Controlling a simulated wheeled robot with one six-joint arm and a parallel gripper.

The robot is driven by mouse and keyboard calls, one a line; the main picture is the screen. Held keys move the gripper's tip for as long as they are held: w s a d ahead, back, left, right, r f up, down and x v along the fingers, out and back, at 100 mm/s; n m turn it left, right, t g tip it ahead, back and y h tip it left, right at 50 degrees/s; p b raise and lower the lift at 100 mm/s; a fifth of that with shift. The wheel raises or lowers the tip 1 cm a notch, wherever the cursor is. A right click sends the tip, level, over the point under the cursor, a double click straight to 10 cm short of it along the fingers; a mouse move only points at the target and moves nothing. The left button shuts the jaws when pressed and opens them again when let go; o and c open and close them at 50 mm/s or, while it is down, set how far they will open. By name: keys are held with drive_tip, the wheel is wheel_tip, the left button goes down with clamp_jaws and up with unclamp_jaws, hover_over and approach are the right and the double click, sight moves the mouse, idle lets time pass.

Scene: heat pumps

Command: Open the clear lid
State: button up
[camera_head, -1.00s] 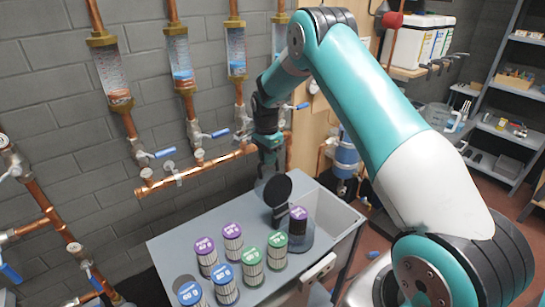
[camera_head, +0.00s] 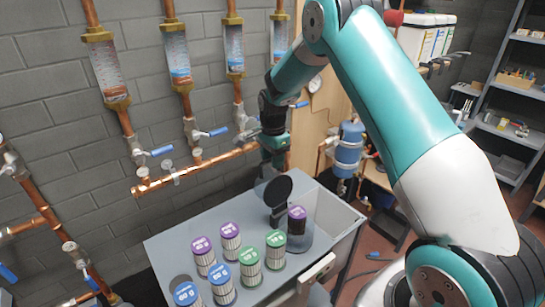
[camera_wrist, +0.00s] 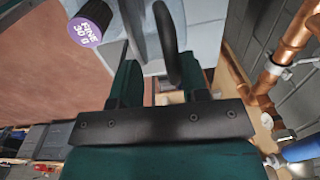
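My gripper (camera_head: 276,160) points down above the grey bench unit, just above a dark round disc (camera_head: 279,190) that stands upright. In the wrist view my gripper's two green fingers (camera_wrist: 157,85) are apart, with a gap between them. The disc shows there as a dark curved edge (camera_wrist: 166,42) beyond the gap, and I see no grip on it.
Several filters with purple, green and blue tops (camera_head: 249,267) stand on the grey bench unit (camera_head: 170,240). An open basin (camera_head: 335,215) lies at its right end. Copper pipes with blue-handled valves (camera_head: 205,165) run along the wall behind. A blue tank (camera_head: 349,148) stands farther right.

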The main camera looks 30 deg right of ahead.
drive_tip(key=shift+r, duration=0.1)
wheel_tip(320, 180, up, 17)
drive_tip(key=b, duration=0.4)
drive_tip(key=shift+s+r, duration=0.15)
drive_tip(key=shift+s, duration=0.1)
drive_tip(key=s+a+r+n+y, duration=0.2)
drive_tip(key=s+a+n, duration=1.15)
drive_tip(key=s, duration=0.35)
drive_tip(key=s+a+f+n+y, duration=0.1)
drive_tip(key=s+a+n, duration=0.2)
drive_tip(key=s+n, duration=0.2)
drive_tip(key=s+a+f+n+y, duration=0.1)
drive_tip(key=s+a+n, duration=0.3)
drive_tip(key=s, duration=0.8)
drive_tip(key=shift+s+f+n, duration=0.3)
drive_tip(key=shift+f+n, duration=0.35)
drive_tip(key=shift+n, duration=0.1)
